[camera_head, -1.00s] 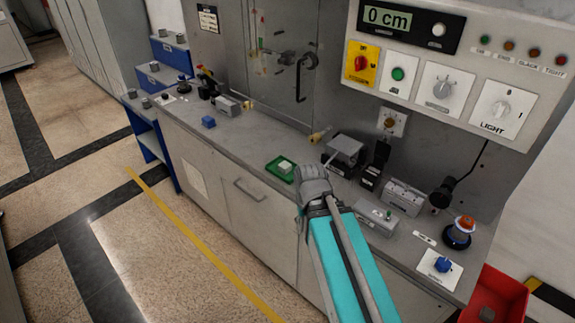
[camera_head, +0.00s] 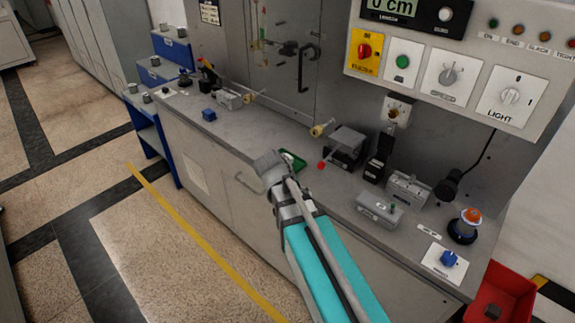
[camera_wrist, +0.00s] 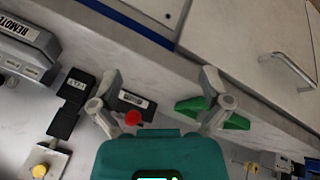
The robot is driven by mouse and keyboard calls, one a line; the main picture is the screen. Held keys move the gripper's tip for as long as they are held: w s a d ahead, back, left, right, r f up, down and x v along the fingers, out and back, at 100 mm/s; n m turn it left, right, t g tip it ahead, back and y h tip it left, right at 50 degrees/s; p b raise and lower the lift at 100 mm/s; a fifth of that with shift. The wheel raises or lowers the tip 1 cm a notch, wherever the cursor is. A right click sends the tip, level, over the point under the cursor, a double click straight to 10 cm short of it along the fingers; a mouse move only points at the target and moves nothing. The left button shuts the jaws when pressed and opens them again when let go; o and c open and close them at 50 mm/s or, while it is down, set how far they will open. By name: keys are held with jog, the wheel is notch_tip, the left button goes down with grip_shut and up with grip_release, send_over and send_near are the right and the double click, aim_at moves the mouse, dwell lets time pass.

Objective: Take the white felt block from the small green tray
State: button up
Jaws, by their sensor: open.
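The small green tray (camera_head: 299,163) lies on the grey bench top near its front edge. In the head view my gripper (camera_head: 272,163) is in front of it and hides much of it. In the wrist view the tray (camera_wrist: 238,122) shows behind and beside the right finger. My gripper (camera_wrist: 160,88) is open, with the fingers wide apart and bare bench between them. A small pale patch at the tray's left end may be the white felt block; the gripper mostly hides it, and I cannot make it out in the wrist view.
A red knob (camera_head: 321,166) and a grey device (camera_head: 347,147) stand right of the tray. A grey box (camera_head: 379,210) sits further right. A blue block (camera_head: 209,115) lies to the left with clear bench between. The cabinet handle (camera_wrist: 290,70) is below the front edge.

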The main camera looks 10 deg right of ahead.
jog(key=w+a+r+m+t+h+b, duration=0.2)
jog(key=w+a+m+t+h, duration=0.1)
jog(key=w, duration=0.3)
jog(key=w+a+r+m+t+h+b, duration=0.2)
jog(key=w+a+m+t, duration=0.1)
jog(key=w+a, duration=0.3)
jog(key=shift+w+a+r+h, duration=0.2)
jog(key=shift+w+r+h, duration=0.1)
jog(key=shift+w+h, duration=0.1)
jog(key=shift+d, duration=0.1)
jog(key=b, duration=0.3)
send_near(287, 157)
jog(key=x, duration=0.3)
jog(key=shift+w+d+f, duration=0.1)
jog(key=shift+w, duration=0.05)
jog(key=shift+x, duration=0.8)
jog(key=shift+d, duration=0.1)
